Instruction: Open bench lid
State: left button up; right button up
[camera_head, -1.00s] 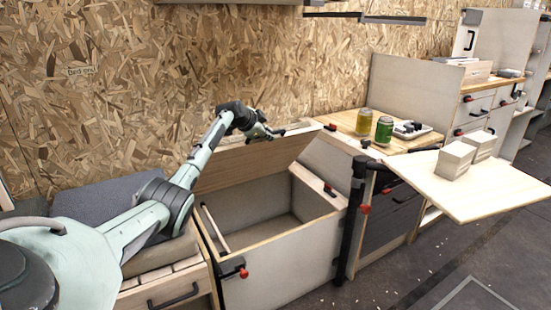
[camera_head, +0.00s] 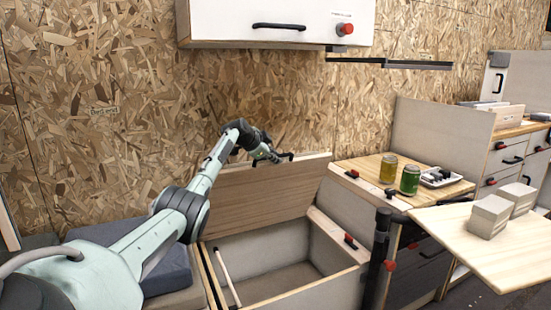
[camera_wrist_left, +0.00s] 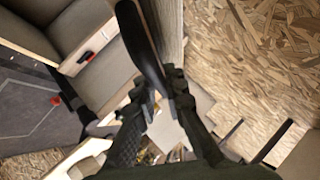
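The bench lid (camera_head: 265,190) is a wooden panel, raised and standing steeply over the open bench box (camera_head: 335,290). The pale inside of the box shows below it. A black lid handle (camera_head: 288,157) sits at the lid's upper edge. My left gripper (camera_head: 276,157) is at this handle. In the left wrist view, the dark handle (camera_wrist_left: 143,45) runs between the fingers of my left gripper (camera_wrist_left: 162,95), which look closed around it. The lid's edge lies beside the handle there. My right gripper is not in view.
A white overhead cabinet (camera_head: 276,20) hangs above the lid. A chipboard wall (camera_head: 90,120) stands behind. To the right, a counter (camera_head: 355,175) holds a yellow jar (camera_head: 388,169) and a green jar (camera_head: 410,180). A fold-out table (camera_head: 480,255) carries two pale blocks. A dark cushion (camera_head: 165,265) lies left.

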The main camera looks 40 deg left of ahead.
pick_arm(q)
jog(key=o, duration=0.5)
jog(key=shift+w, duration=0.1)
jog(key=shift+c, duration=0.2)
jog(key=shift+s+r, duration=0.3)
jog(key=shift+s, duration=0.25)
jog(key=v, duration=1)
jog(key=shift+s+d+r, duration=0.15)
jog(key=shift+s+r, duration=0.1)
jog(key=shift+s, duration=0.05)
